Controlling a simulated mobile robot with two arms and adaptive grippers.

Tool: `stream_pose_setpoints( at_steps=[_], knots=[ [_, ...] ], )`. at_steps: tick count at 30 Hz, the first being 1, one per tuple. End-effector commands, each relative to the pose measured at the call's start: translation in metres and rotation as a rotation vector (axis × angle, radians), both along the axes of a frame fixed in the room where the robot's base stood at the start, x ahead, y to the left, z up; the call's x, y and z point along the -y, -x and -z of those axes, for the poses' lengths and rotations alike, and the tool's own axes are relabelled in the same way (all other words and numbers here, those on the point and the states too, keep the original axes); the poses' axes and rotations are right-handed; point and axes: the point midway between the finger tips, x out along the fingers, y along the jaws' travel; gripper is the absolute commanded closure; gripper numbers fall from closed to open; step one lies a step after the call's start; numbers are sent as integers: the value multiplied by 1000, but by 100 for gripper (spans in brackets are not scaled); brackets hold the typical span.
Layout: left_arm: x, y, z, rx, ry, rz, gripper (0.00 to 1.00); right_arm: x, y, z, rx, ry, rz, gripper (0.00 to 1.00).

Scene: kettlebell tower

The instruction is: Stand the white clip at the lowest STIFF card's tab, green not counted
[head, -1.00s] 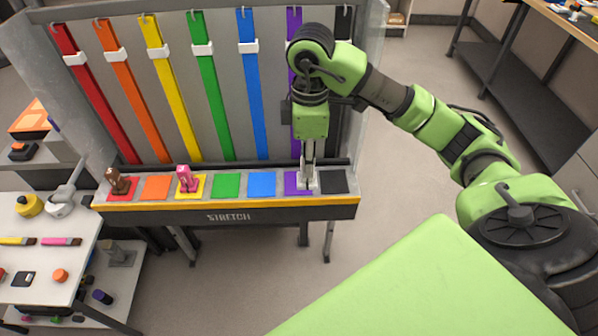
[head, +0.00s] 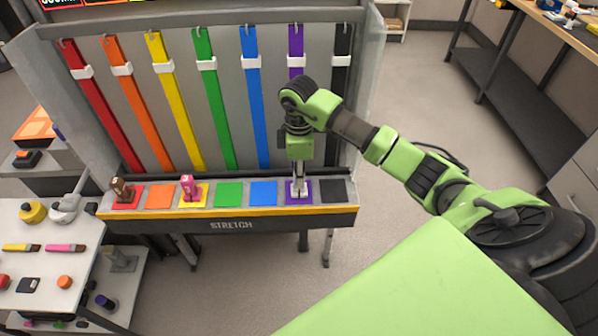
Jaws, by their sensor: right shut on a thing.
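My right gripper (head: 299,186) reaches down over the purple card (head: 291,199) on the tray ledge. It is shut on a small pale thing, probably the white clip, which is mostly hidden between the fingers. I cannot tell whether the clip touches the card. Cards lie in a row: red (head: 133,204), orange (head: 160,196), yellow (head: 184,202), green (head: 229,194), blue (head: 263,193), purple and black (head: 332,190). A brown clip (head: 121,189) stands on the red card and a pink clip (head: 189,186) on the yellow card. My left gripper is out of view.
Colored straps with white tabs hang on the grey board behind the ledge, the purple one (head: 296,41) partly behind my right arm. A white table (head: 45,270) at left holds brushes and small items.

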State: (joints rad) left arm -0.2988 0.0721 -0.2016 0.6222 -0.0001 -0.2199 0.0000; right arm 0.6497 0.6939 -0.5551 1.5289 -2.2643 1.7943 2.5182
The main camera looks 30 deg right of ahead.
Motion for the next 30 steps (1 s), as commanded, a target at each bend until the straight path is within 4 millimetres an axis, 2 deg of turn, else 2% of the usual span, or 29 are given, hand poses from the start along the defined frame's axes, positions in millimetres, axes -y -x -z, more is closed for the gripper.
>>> stream_pose_setpoints(
  at_steps=[7,8,9,10,23,26,30],
  knots=[
    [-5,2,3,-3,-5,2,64,0,-1,3,2,-1,0,100],
    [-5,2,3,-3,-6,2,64,0,0,4,1,-1,0,79],
    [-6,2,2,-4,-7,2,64,0,0,3,1,-1,0,68],
    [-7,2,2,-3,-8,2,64,0,0,3,1,-1,0,64],
    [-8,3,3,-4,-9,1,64,0,-1,-4,3,-1,0,64],
    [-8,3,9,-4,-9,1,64,0,-2,-17,5,-1,-1,64],
    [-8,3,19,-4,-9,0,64,0,-2,-47,9,0,-1,64]
  ],
)
